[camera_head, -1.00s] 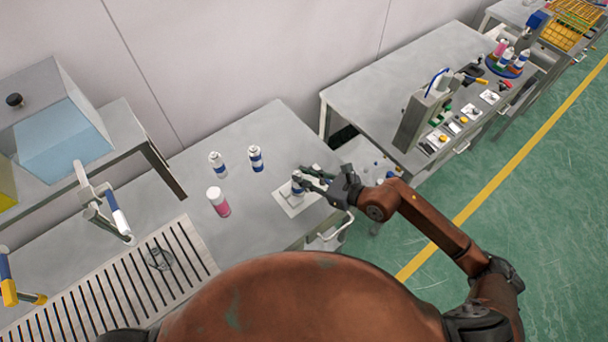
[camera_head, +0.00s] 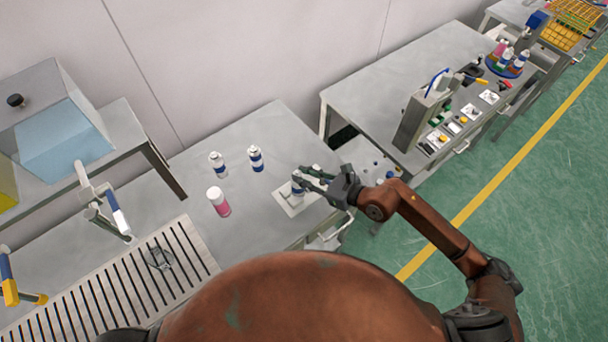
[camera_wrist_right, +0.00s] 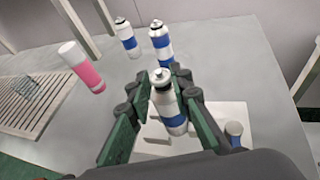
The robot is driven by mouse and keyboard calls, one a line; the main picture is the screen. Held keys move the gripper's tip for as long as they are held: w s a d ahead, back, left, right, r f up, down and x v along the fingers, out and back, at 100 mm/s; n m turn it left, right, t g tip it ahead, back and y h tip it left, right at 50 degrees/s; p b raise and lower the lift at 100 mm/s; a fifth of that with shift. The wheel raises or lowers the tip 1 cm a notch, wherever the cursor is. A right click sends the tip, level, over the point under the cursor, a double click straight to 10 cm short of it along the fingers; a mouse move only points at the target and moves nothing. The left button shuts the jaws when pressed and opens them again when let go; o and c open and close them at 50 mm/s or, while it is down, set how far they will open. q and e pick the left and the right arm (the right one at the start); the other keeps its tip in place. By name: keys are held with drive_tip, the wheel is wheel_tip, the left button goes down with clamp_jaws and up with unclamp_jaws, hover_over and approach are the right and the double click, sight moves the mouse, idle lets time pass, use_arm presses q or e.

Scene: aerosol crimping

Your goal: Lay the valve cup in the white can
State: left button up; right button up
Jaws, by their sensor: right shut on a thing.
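The white can (camera_head: 297,187) with a blue band stands upright on a pale plate on the near table. It also shows in the right wrist view (camera_wrist_right: 171,108), between and below the fingers. My right gripper (camera_head: 302,173) is at the can's top, its fingers on either side. It is shut on the valve cup (camera_wrist_right: 160,75), a small grey piece with a dark stem at the can's mouth. The cup looks in line with the can; I cannot tell whether it is seated or just above the rim. My left gripper is not in view.
Two more blue-banded cans (camera_head: 255,158) (camera_head: 217,164) and a pink can (camera_head: 218,202) stand to the left on the table. The pale plate (camera_head: 290,208) lies under the white can. A slotted grate (camera_head: 120,285) lies further left. Open tabletop lies between.

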drive_tip(key=o, duration=0.8)
drive_tip(key=shift+c, duration=0.2)
drive_tip(key=shift+o, duration=0.2)
drive_tip(key=o, duration=0.5)
drive_tip(key=shift+r, duration=0.1)
drive_tip(key=shift+r+p, duration=3)
drive_tip(key=shift+r, duration=0.4)
